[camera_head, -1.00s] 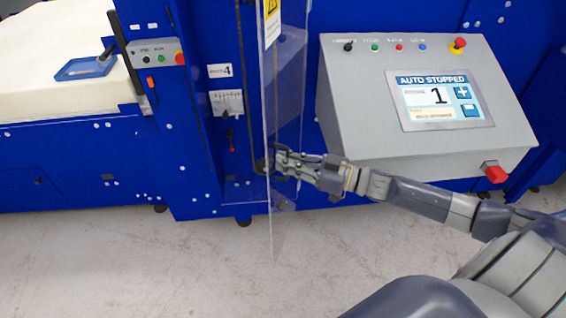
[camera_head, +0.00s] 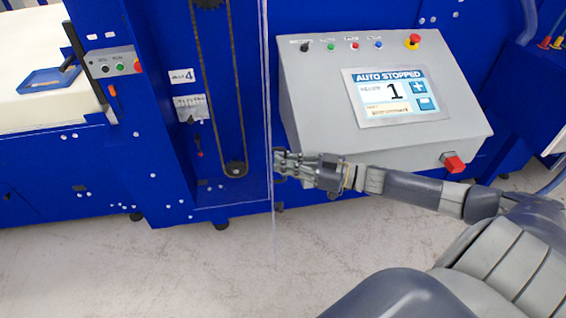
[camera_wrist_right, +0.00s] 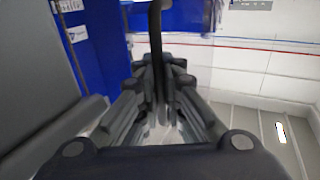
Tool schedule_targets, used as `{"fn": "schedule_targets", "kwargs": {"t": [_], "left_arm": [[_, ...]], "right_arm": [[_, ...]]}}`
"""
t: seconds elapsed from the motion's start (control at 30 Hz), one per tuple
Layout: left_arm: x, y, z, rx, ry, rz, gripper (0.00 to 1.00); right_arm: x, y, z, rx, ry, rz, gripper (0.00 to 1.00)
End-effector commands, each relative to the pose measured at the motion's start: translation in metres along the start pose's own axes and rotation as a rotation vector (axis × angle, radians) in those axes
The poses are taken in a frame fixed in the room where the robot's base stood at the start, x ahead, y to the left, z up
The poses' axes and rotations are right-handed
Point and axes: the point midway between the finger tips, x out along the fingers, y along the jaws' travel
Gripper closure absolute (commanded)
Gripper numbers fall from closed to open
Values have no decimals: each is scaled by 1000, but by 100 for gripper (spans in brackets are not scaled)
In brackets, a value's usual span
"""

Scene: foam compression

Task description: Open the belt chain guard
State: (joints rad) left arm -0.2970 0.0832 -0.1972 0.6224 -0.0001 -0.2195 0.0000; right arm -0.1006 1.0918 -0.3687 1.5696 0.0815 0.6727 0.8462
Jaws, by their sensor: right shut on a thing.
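The belt chain guard (camera_head: 274,232) is a clear panel, seen almost edge-on in the head view and standing out from the blue machine front. Behind it to the left, the chain (camera_head: 238,95) runs in a long loop around a lower sprocket (camera_head: 235,169) and is uncovered. My right gripper (camera_head: 280,165) is at the guard's edge, right of the chain. In the right wrist view, a black bar (camera_wrist_right: 155,40) stands between the fingers (camera_wrist_right: 158,85), which are shut on it; it looks like the guard's handle. My left gripper is not in view.
A grey control box (camera_head: 385,105) with a screen reading "AUTO STOPPED" stands just right of the guard, above my right forearm. A cream foam block (camera_head: 30,80) lies on the machine at left. The floor (camera_head: 180,275) in front is clear.

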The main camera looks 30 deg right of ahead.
Motion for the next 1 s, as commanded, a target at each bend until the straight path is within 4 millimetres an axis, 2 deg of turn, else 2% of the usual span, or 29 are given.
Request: {"fn": "schedule_targets", "kwargs": {"t": [0.1,0.13,0.17,0.57,0.77,1.0], "left_arm": [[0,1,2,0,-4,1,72],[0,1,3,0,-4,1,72],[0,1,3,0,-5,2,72],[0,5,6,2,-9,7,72],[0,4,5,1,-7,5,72],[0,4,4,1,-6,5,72]], "right_arm": [[-1,-3,5,5,-8,-3,100],[-1,-3,5,5,-8,-3,90],[-1,-3,5,5,-8,-3,84],[-3,-1,2,2,-5,0,84],[-24,-1,3,3,-8,0,84],[-61,-1,4,4,-9,0,84]]}}
